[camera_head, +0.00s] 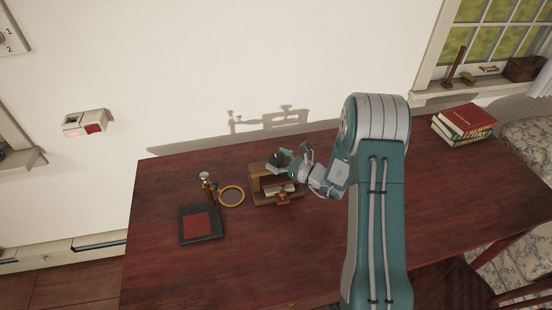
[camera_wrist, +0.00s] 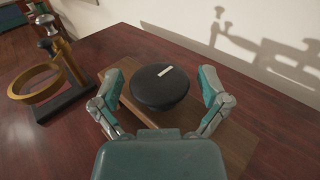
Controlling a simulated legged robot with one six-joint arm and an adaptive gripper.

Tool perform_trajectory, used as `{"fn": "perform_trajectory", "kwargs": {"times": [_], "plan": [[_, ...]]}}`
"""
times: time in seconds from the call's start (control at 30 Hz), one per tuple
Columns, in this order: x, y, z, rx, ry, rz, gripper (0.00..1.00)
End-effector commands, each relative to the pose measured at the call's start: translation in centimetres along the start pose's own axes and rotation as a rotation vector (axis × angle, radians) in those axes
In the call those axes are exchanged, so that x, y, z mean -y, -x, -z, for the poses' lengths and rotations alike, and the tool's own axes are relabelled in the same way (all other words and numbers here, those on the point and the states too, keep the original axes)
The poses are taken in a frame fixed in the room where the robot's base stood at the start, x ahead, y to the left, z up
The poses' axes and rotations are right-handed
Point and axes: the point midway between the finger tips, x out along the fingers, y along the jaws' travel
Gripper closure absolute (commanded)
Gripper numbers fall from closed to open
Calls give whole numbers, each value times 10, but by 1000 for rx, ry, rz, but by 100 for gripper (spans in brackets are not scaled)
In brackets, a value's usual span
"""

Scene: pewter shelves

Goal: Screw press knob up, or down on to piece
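The press knob (camera_wrist: 160,87) is a round black disc with a short pale mark on its top. It sits over the wooden press (camera_head: 257,184), which stands on the desk near the wall. My gripper (camera_wrist: 160,90) is open, with one finger on each side of the knob. Small gaps show between the fingers and the knob in the wrist view. In the head view the knob (camera_head: 277,158) is dark and partly covered by my gripper. A pale piece lies low in the press, but its contact with the parts above cannot be made out.
A stand with a brass ring (camera_head: 232,196) is left of the press. Books (camera_head: 464,122) are stacked at the desk's far right. The front of the desk (camera_head: 270,260) is clear.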

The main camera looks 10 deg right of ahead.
Motion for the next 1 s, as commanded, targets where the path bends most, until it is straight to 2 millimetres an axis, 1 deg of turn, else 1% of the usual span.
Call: {"fn": "perform_trajectory", "kwargs": {"times": [0.03, 0.07, 0.1, 0.13, 0.4, 0.57, 1.0], "plan": [[0, 0, 0, 0, 0, 0, 45], [0, 0, 0, 0, 0, 0, 58], [0, 0, 0, 0, 0, 0, 76], [0, 0, 0, 0, 0, 0, 80], [0, 0, 0, 0, 0, 9, 80], [0, 0, 0, -1, -2, 57, 80], [-1, -1, 0, -2, 0, 342, 80]]}}
